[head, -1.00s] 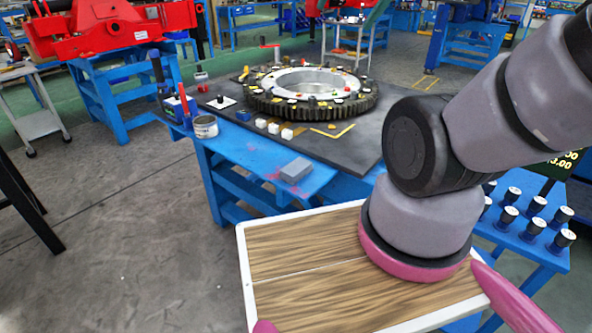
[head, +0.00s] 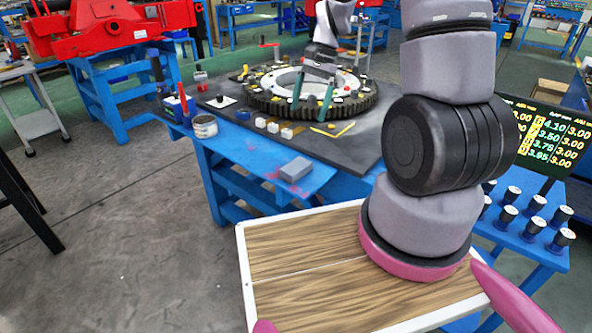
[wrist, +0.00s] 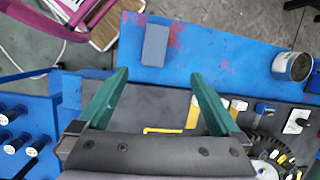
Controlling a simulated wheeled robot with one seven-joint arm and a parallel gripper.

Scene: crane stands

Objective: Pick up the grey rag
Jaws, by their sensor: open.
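The grey rag (head: 295,169) looks like a small folded rectangular pad. It lies flat on the blue front ledge of the work table, near its edge. In the wrist view the rag (wrist: 156,45) is at top centre, just beyond and between the fingertips. My gripper (head: 309,115) has two green fingers, spread apart with nothing between them. In the head view it hangs over the front of the gear ring, behind the rag. The open fingers also show in the wrist view (wrist: 160,75). The rag is fully visible in both views.
A large toothed gear ring (head: 262,106) with small pieces on it stands on the dark mat. Small white and tan blocks (head: 272,127) and a can (head: 204,126) are left of the rag. Several dark knobs (head: 508,215) stand at right. The ledge around the rag is clear.

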